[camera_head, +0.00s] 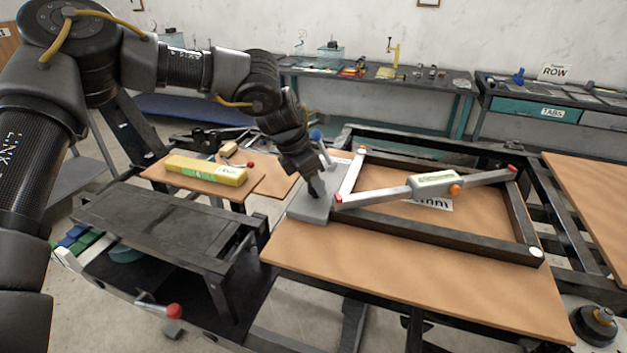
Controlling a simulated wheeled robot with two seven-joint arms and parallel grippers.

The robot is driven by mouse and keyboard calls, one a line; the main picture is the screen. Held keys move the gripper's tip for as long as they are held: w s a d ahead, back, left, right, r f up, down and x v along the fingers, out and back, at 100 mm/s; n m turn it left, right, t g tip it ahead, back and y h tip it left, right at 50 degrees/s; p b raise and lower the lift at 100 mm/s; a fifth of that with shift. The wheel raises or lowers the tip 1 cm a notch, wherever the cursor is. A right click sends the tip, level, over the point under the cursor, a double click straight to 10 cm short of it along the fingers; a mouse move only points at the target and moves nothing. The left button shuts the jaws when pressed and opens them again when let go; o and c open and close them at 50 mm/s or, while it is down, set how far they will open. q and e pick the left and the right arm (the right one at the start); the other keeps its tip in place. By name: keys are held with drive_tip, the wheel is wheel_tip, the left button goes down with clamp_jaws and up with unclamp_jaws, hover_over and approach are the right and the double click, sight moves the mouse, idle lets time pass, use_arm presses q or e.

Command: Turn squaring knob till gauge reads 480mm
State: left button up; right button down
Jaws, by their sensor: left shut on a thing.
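My left gripper (316,190) reaches down from the upper left onto a grey block (309,210) at the left end of the dark frame (440,238). Its fingers are shut on a small dark part on top of that block, probably the squaring knob; the fingers hide most of it. A white diagonal gauge bar (385,194) with red ends lies across the frame. It carries a pale readout box (433,182) and an orange knob (455,190). My right gripper is out of view.
The frame rests on a brown board (420,290). A blue-balled lever (316,135) stands close behind my gripper. A yellow box (206,170) lies on a board to the left. A red-knobbed handle (174,311) sticks out at lower left. Benches line the back wall.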

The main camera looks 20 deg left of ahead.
use_arm(q)
drive_tip(key=shift+f+n, duration=0.1)
drive_tip(key=shift+n, duration=0.2)
